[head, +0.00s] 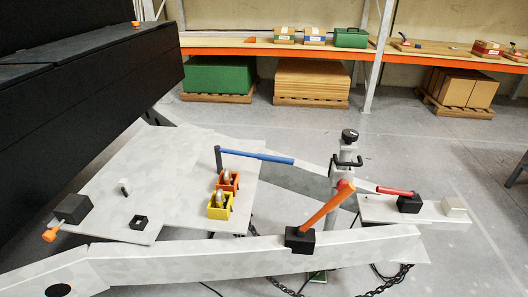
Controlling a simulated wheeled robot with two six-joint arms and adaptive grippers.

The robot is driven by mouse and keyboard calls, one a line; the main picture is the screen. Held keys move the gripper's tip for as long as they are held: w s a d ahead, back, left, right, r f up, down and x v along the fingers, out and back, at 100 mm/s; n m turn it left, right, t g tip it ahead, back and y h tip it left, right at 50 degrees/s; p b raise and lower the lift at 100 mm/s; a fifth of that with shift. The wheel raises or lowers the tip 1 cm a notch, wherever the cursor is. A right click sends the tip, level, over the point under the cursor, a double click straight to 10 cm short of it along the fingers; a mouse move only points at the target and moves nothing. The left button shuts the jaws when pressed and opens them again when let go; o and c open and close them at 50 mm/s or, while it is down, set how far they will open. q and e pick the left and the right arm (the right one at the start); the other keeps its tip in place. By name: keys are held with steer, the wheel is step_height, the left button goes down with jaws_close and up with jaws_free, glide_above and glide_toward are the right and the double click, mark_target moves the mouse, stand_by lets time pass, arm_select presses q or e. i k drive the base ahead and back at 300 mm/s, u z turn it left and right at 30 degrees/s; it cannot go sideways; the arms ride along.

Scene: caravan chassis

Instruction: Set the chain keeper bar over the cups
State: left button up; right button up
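A blue bar (258,157) stands out to the right from the top of a dark upright post (218,159) on the pale chassis plate; it looks like the keeper bar. It lies roughly level, behind the cups and not over them. An orange cup (236,184) and a yellow cup (214,213) sit side by side near the plate's right edge, in front of the post. Each holds a greyish metal piece that looks like chain; details are too small to tell. Neither of my grippers is in view.
An orange lever (325,208) leans up right from a black block (299,240) on the front beam. A jockey post (345,160) and a red handle (394,190) stand to the right. Chain (391,281) hangs below the beam. A black box body fills the upper left; shelving stands behind.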

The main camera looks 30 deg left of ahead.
mark_target(217, 150)
steer(key=z, duration=0.6)
steer(key=k, duration=1.35)
steer(key=z, duration=0.2)
steer(key=i, duration=0.4)
steer(key=u, duration=0.95)
steer(key=i, duration=1.4)
steer(key=z, duration=0.75)
